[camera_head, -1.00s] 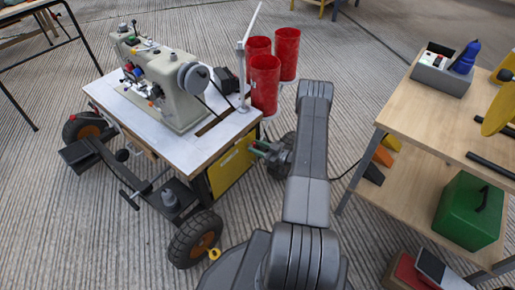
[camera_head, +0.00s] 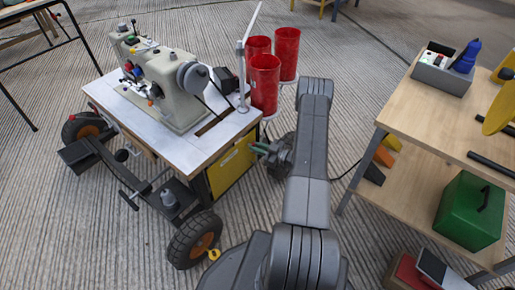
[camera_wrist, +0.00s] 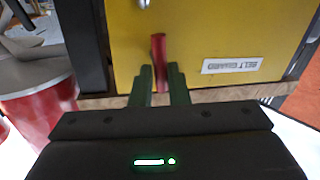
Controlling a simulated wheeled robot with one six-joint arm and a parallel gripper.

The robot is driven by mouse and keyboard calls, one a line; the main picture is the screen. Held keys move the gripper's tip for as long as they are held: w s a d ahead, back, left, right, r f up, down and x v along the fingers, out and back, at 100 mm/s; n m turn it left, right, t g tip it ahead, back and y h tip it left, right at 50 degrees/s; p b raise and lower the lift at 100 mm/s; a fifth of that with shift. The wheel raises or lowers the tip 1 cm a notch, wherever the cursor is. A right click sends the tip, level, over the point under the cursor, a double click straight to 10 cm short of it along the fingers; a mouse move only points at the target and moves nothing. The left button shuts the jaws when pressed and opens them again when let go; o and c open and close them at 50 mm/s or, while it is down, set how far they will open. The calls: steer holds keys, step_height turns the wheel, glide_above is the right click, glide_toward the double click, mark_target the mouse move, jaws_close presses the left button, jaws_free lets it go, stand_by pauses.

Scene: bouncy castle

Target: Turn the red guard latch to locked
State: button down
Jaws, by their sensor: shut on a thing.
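The red guard latch (camera_wrist: 158,48) shows in the wrist view as a short red bar on the yellow belt guard panel (camera_wrist: 205,35). It stands nearly upright in that picture. My gripper (camera_wrist: 160,75) has its two green fingers on either side of the latch and is shut on it. In the head view my gripper (camera_head: 259,148) is at the right side of the yellow panel (camera_head: 231,169), under the sewing table (camera_head: 165,138). The latch cannot be made out clearly there.
A wooden workbench (camera_head: 450,115) with a green box (camera_head: 470,211) is on the right. A wheel (camera_head: 195,239) is close to my arm. Ribbed floor lies between.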

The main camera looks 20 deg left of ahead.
steer(key=n+b, duration=0.1)
steer(key=n, duration=0.1)
steer(key=n+h+b, duration=0.1)
steer(key=n+b, duration=0.1)
steer(key=n, duration=0.1)
steer(key=s+n+t+b, duration=0.1)
steer(key=n+b, duration=0.1)
steer(key=n, duration=0.1)
steer(key=shift+a+f+h, duration=0.15)
steer(key=shift+f+h, duration=0.15)
steer(key=shift+h, duration=0.1)
steer(key=n+b, duration=0.1)
steer(key=n, duration=0.1)
steer(key=n+t+b, duration=0.1)
steer(key=b, duration=0.1)
steer(key=shift+s+f+n+h, duration=0.1)
steer(key=shift+s+n+h, duration=0.1)
steer(key=shift+n+h, duration=0.15)
steer(key=shift+n+t+b, duration=0.3)
steer(key=shift+n+t, duration=0.1)
steer(key=shift+n, duration=0.85)
steer(key=c, duration=1.4)
jaws_free()
